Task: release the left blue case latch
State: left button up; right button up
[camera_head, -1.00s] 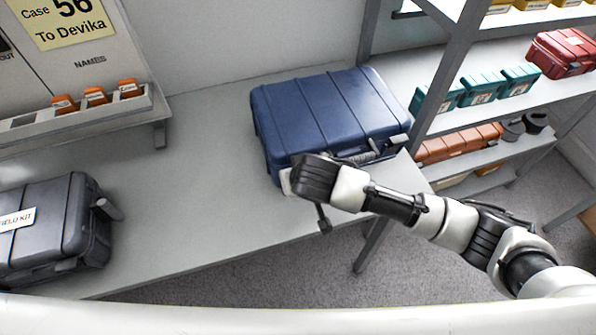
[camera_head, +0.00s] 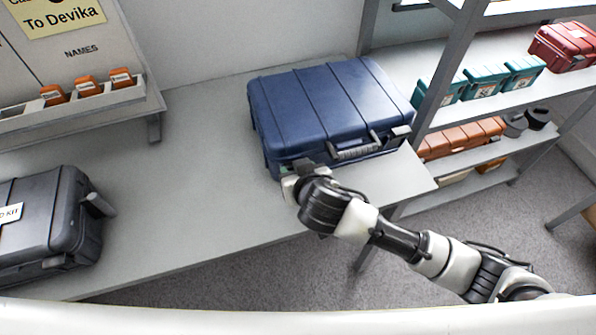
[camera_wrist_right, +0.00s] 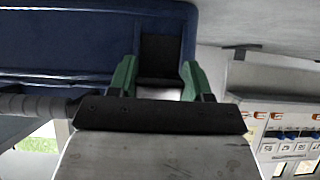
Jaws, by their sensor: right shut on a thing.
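The blue case (camera_head: 325,105) stands closed on the grey table, its front with the handle (camera_head: 357,152) facing me. Its left latch is a dark tab (camera_wrist_right: 160,58) at the front left, seen between the green fingertips in the right wrist view. My right gripper (camera_wrist_right: 158,78) is shut on this latch, one finger on each side. In the head view the right gripper (camera_head: 292,182) is at the case's front left corner and hides part of the latch area. The right latch (camera_head: 402,131) shows at the front right. My left gripper is not in view.
A dark grey case (camera_head: 45,225) stands on the table at the left. A wall rack (camera_head: 85,105) holds orange pieces. A shelf unit (camera_head: 440,65) with teal, red and orange cases stands right of the blue case. The table between the cases is clear.

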jog(key=o, duration=0.9)
jog(key=v, duration=1.1)
jog(key=shift+f, duration=0.1)
